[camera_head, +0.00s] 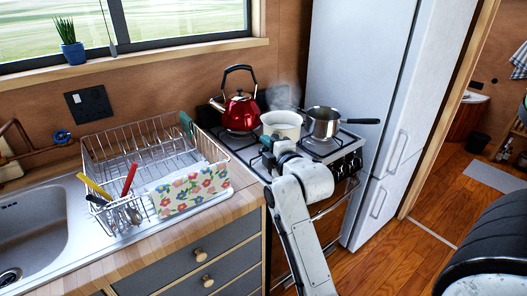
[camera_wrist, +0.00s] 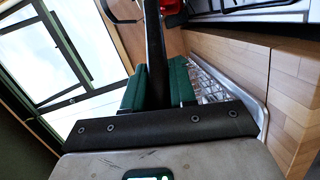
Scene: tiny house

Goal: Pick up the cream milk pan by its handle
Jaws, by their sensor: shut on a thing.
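The cream milk pan (camera_head: 281,127) is at the stove, between the red kettle and the steel pan, and looks upright. Steam rises around it. I cannot tell whether its base touches the burner. My gripper (camera_head: 268,146) is at the near-left side of the pan, mostly hidden behind my wrist in the head view. In the wrist view, the green fingers of my gripper (camera_wrist: 158,83) are shut on the black pan handle (camera_wrist: 154,45), one on each side. The pan's body does not show clearly in the wrist view.
The red kettle (camera_head: 240,112) stands behind left on the stove (camera_head: 343,162). A steel pan (camera_head: 323,122) sits close to the right, its handle pointing right. A dish rack (camera_head: 108,160) with a floral cloth (camera_head: 186,192) is left. The fridge (camera_head: 355,70) is right.

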